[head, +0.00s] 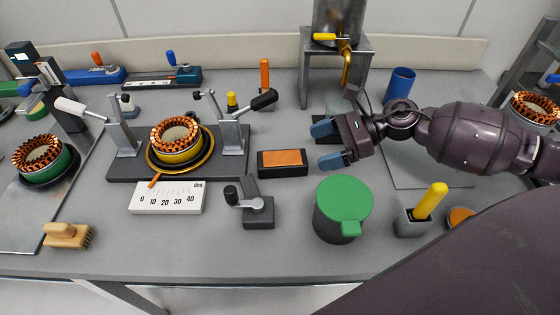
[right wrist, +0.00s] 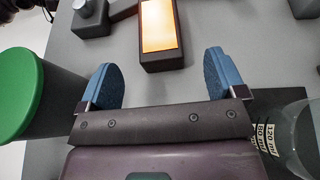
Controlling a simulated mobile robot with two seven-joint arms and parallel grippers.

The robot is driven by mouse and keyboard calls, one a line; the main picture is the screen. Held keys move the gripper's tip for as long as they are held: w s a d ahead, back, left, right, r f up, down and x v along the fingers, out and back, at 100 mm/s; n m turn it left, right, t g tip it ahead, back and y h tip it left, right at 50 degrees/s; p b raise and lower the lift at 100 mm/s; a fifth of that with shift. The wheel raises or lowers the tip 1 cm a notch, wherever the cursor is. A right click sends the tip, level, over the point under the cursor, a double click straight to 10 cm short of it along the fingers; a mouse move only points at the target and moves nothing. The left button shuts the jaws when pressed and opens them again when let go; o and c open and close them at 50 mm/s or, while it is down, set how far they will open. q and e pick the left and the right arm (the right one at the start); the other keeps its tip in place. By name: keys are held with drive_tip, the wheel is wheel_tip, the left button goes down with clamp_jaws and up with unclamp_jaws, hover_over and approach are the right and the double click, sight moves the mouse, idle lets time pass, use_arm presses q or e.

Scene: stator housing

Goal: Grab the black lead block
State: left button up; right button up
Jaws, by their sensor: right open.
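The black block (head: 283,174) has an orange panel on its top and lies flat on the grey bench, right of the clamping fixture. In the right wrist view the block (right wrist: 164,61) lies ahead of the fingers, near the middle of the gap between them. My right gripper (head: 327,146) is open and empty, with blue finger pads. It is to the right of the block in the head view, apart from it. Its two fingers (right wrist: 159,74) also show wide apart in the right wrist view. My left gripper is not in view.
A crank device (head: 258,209) stands just left of and in front of the block. A green-lidded dark canister (head: 342,210) stands in front of the right gripper. The stator fixture (head: 180,165) is left, and a metal stand (head: 336,45) is behind. A clear graduated vessel (right wrist: 297,140) is near the right finger.

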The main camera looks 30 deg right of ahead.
sight(286, 158)
drive_tip(key=shift+x, duration=4)
drive_tip(key=shift+r, duration=0.1)
drive_tip(key=shift+c, duration=0.3)
drive_tip(key=c, duration=0.9)
drive_tip(key=shift+c, duration=0.9)
drive_tip(key=shift+r, duration=0.15)
